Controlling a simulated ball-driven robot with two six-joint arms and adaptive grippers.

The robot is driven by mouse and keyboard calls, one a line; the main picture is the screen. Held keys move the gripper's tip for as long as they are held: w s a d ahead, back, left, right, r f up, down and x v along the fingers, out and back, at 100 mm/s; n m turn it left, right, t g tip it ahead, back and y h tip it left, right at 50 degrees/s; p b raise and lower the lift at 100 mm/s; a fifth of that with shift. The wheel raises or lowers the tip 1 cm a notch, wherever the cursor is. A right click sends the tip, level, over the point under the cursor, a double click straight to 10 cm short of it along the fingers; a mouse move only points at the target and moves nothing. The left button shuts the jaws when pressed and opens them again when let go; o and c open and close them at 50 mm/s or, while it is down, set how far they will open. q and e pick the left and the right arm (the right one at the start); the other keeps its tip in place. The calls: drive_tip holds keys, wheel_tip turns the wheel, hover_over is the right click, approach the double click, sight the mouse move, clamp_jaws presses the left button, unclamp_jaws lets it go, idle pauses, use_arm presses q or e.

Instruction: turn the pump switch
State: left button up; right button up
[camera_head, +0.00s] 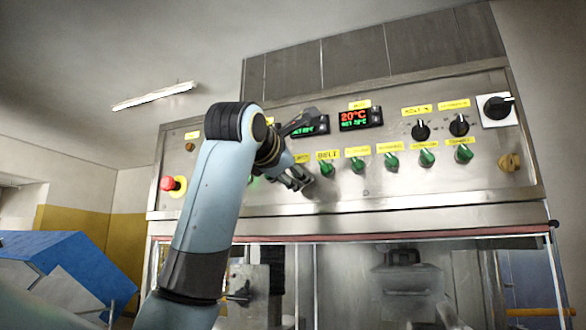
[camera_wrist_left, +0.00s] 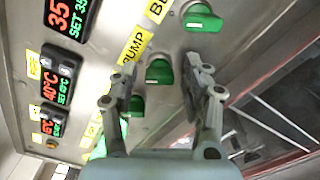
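The pump switch (camera_wrist_left: 159,72) is a green knob on the steel panel, with the yellow PUMP label (camera_wrist_left: 132,44) beside it in the left wrist view. My left gripper (camera_wrist_left: 158,78) is open, with one finger on each side of this knob. I cannot tell whether the fingers touch it. In the head view my left gripper (camera_head: 297,178) is at the panel just left of the switch under the BELT label (camera_head: 327,155), and it hides the pump switch. My right gripper is not in view.
Green switches such as the BELT one (camera_head: 327,168) continue the row to the right. Another green switch (camera_wrist_left: 137,106) is close to my fingers. Displays (camera_head: 360,118) sit above. A red emergency button (camera_head: 168,184) is at the panel's left, and a blue box (camera_head: 75,262) stands lower left.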

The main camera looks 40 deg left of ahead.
use_arm(q)
clamp_jaws()
drive_tip(key=shift+f+m+p, duration=0.1)
drive_tip(key=shift+m+p, duration=2.55)
drive_tip(key=shift+m, duration=3.15)
drive_tip(key=shift+f, duration=0.1)
drive_tip(key=shift+o, duration=0.9)
unclamp_jaws()
drive_tip(key=shift+s, duration=0.1)
